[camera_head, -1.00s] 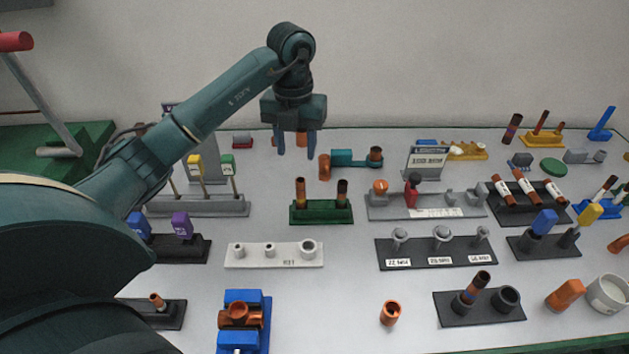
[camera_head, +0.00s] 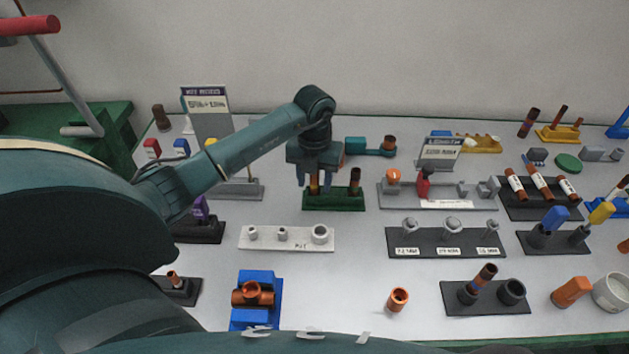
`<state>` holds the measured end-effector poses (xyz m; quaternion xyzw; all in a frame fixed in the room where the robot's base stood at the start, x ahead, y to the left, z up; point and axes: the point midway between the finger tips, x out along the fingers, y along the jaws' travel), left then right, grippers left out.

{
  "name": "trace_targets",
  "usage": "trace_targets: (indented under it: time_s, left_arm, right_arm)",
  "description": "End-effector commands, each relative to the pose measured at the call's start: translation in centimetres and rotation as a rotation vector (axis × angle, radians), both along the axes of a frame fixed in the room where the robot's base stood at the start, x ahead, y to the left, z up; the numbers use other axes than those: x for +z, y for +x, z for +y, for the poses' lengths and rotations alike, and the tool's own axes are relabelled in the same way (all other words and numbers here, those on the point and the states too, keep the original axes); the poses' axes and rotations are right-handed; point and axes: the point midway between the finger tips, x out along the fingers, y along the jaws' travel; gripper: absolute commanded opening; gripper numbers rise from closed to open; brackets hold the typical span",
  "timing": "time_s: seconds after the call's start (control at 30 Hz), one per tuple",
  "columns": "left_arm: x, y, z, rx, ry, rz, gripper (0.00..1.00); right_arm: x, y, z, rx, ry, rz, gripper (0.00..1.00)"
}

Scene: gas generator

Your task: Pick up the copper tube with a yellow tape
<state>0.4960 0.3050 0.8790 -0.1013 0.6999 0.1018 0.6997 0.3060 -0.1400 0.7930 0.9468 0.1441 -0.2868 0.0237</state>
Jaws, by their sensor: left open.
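A green holder (camera_head: 334,204) near the middle of the table carries two upright copper-coloured tubes. The left tube (camera_head: 314,186) is partly hidden by my gripper. The right tube (camera_head: 355,182) has a darker band. The tape colour on either tube is too small to tell for sure. My left gripper (camera_head: 314,181) is open and points down at the left tube, with one finger on each side of it in the picture. I cannot tell whether the fingers touch it. My right gripper is not in view.
A grey fixture (camera_head: 435,203) with a sign stands close to the right of the green holder. A white stand (camera_head: 287,238) lies in front. A teal part (camera_head: 367,147) is behind. Bare table lies around a short copper fitting (camera_head: 398,299) at the front.

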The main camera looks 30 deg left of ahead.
Motion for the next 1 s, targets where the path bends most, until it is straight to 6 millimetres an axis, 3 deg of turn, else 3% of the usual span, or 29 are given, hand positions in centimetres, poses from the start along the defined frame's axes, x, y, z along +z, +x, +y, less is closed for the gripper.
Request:
trace_targets:
  time_s: [0.23,0.73,1.0]
  left_arm:
    - [-0.13,0.01,0.00,0.000,0.000,0.000,0.43]
    - [-0.08,0.01,0.02,0.000,0.000,0.000,0.03]
    - [0.31,0.08,0.05,0.000,0.001,-0.003,0.03]
  right_arm:
    - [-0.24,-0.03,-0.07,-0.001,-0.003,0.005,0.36]
    - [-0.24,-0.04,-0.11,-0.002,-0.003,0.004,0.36]
    - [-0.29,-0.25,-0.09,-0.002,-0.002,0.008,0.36]
